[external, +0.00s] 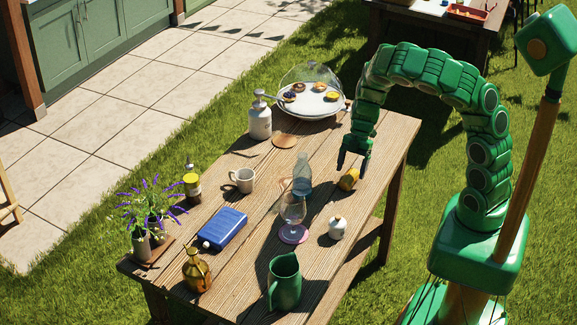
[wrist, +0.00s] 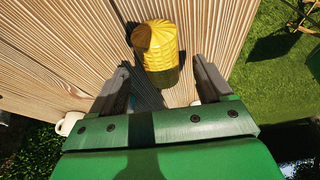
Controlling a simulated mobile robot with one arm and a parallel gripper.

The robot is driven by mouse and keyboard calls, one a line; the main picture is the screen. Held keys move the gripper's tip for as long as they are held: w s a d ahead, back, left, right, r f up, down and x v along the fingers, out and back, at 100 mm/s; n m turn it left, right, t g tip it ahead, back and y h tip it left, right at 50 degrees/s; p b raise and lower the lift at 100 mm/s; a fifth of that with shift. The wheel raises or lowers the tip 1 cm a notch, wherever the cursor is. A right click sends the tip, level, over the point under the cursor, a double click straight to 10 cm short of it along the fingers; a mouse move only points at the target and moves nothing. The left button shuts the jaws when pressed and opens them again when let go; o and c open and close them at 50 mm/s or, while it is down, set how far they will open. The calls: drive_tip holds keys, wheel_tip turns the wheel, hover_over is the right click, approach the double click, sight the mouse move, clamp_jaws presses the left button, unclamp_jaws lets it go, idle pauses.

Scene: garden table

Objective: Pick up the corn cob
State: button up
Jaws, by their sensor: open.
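The corn cob (external: 348,179) is a short yellow piece lying on the wooden table, right of the clear bottle. In the wrist view the corn cob (wrist: 157,45) shows its yellow kernels at the top centre, with its near end in shadow. My gripper (external: 353,161) is just above the cob in the external view, pointing down. In the wrist view my gripper (wrist: 165,80) has its two fingers apart, with the near end of the cob between the fingertips. The fingers do not visibly touch it.
The wooden table (external: 390,140) has a clear bottle (external: 302,175), a stemmed glass (external: 292,212) and a small white jar (external: 337,228) near the cob. A domed cake stand (external: 310,100) stands at the far end. The board right of the cob is mostly free.

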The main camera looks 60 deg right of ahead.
drive_tip(key=shift+x, duration=1.4)
drive_tip(key=shift+c, duration=0.4)
drive_tip(key=c, duration=1.1)
drive_tip(key=shift+d+r, duration=0.1)
drive_tip(key=shift+r, duration=0.1)
drive_tip(key=shift+r, duration=0.6)
drive_tip(key=s+r, duration=0.3)
drive_tip(key=s, duration=0.1)
drive_tip(key=s+r, duration=0.4)
drive_tip(key=s, duration=0.1)
drive_tip(key=s+a+r, duration=0.1)
drive_tip(key=s+r, duration=0.3)
drive_tip(key=s, duration=0.1)
drive_tip(key=shift+r, duration=0.2)
